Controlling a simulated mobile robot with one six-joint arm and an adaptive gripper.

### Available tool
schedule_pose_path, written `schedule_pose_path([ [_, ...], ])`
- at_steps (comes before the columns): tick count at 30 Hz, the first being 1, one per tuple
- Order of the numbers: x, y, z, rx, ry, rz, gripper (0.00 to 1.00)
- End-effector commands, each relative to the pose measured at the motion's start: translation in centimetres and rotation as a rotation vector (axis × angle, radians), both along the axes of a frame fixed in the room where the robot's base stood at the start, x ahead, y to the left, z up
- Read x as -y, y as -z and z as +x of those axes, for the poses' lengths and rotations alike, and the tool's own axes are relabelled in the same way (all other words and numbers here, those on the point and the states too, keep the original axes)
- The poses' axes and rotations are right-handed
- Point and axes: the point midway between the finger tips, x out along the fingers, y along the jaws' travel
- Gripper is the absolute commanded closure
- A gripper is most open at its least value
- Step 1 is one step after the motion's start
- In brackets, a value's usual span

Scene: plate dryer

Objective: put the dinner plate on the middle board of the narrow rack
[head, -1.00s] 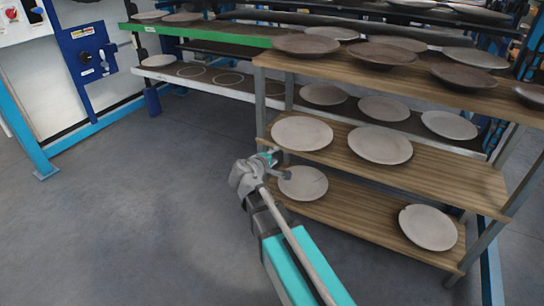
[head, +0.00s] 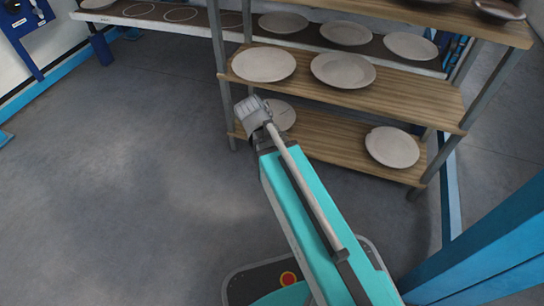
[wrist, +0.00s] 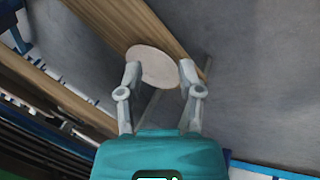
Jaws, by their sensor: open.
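The narrow rack has wooden boards. Two pale round plates, left (head: 264,64) and right (head: 343,70), lie on its middle board (head: 420,105). On the low board (head: 335,142), a pale plate (head: 284,117) at the left is partly hidden by my wrist, and another plate (head: 392,147) lies at the right. Which one is the dinner plate I cannot tell. In the wrist view my gripper (wrist: 160,73) is open, with a pale plate (wrist: 152,64) lying on a board beyond and between its fingers. Contact cannot be told. The gripper's fingers are hidden in the head view.
Behind the rack, a long shelf holds several plates, one of them here (head: 284,22), and empty ring marks (head: 181,14). A rack post (head: 222,85) stands close to my wrist. A blue beam (head: 480,245) is at the right. The grey floor (head: 120,170) at left is clear.

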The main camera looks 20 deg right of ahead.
Motion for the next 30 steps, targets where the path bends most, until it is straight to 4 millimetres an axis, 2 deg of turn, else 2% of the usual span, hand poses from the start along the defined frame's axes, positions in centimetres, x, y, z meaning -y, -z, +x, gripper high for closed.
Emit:
schedule_pose_path([
  [1,0.2,0.6,-1.5,-0.033,0.044,0.065,0.52],
  [3,-0.1,1.2,-3.0,-0.079,0.095,0.153,0.52],
  [9,-1.1,1.9,-6.2,-0.177,0.191,0.342,0.52],
  [15,-1.6,1.9,-7.2,-0.214,0.223,0.410,0.52],
  [22,-1.7,1.9,-7.1,-0.215,0.222,0.413,0.52],
  [23,-1.7,1.9,-7.1,-0.215,0.222,0.412,0.56],
  [30,-1.7,1.0,-6.2,-0.211,0.239,0.414,1.00],
])
